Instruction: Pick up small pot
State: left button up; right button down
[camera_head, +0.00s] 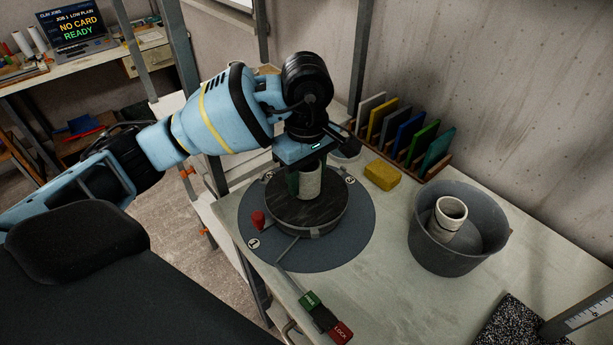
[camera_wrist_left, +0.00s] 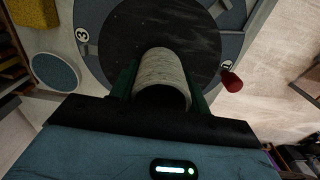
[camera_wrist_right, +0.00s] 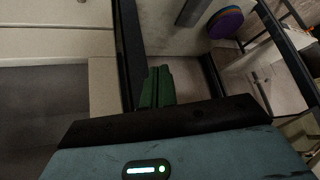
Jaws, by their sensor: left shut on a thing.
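A small pale grey clay pot (camera_head: 311,181) stands upright on the dark round wheel head (camera_head: 325,215). My left gripper (camera_head: 303,182) reaches down over it from above, with its green fingers on either side of the pot. In the left wrist view the pot (camera_wrist_left: 163,68) sits between the two fingers (camera_wrist_left: 163,85), which are shut on it. The dark plate lies right behind the pot there; I cannot tell whether the pot touches it. My right gripper (camera_wrist_right: 157,85) shows only in the right wrist view, with its green fingers together and nothing between them.
A grey bucket (camera_head: 430,243) holding a pale cylinder (camera_head: 447,217) stands at the right. A yellow sponge (camera_head: 382,175) and a rack of coloured tiles (camera_head: 412,138) are behind the wheel. A red knob (camera_head: 258,220) and a lock lever (camera_head: 325,317) are near it.

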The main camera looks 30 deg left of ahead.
pick_arm(q)
jog(key=shift+r, duration=0.45)
notch_tip(320, 180, up, 2)
jog(key=shift+s+r, duration=0.15)
jog(key=s+a+r+b, duration=0.1)
jog(key=s, duration=1.4)
jog(key=shift+s+a+r, duration=0.15)
jog(key=shift+s, duration=0.2)
